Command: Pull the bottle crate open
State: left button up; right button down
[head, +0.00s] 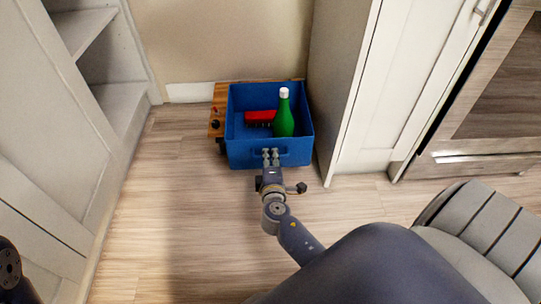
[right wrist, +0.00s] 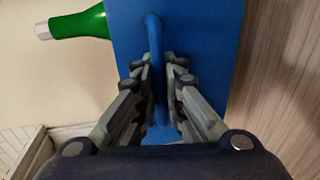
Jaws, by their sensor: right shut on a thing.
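The blue bottle crate (head: 240,150) stands on the floor against the back wall, with a green bottle (head: 283,118) upright inside it and a red brush-like item (head: 261,117) beside the bottle. My right gripper (head: 270,153) is at the middle of the crate's front face. In the right wrist view, its fingers (right wrist: 163,85) are closed around the blue handle (right wrist: 154,30) of the crate (right wrist: 205,50). The green bottle also shows there (right wrist: 82,24). My left gripper does not show; only a dark part of my left arm is at the lower left edge.
A wooden board with dark knobs or casters (head: 217,105) shows beside and behind the crate. A shelf unit (head: 100,60) stands left and a white cabinet (head: 375,90) stands close on the right. The wooden floor (head: 165,225) in front of the crate is clear.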

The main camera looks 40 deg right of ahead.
jog(key=c, duration=1.7)
grip_release()
jog(key=v, duration=1.2)
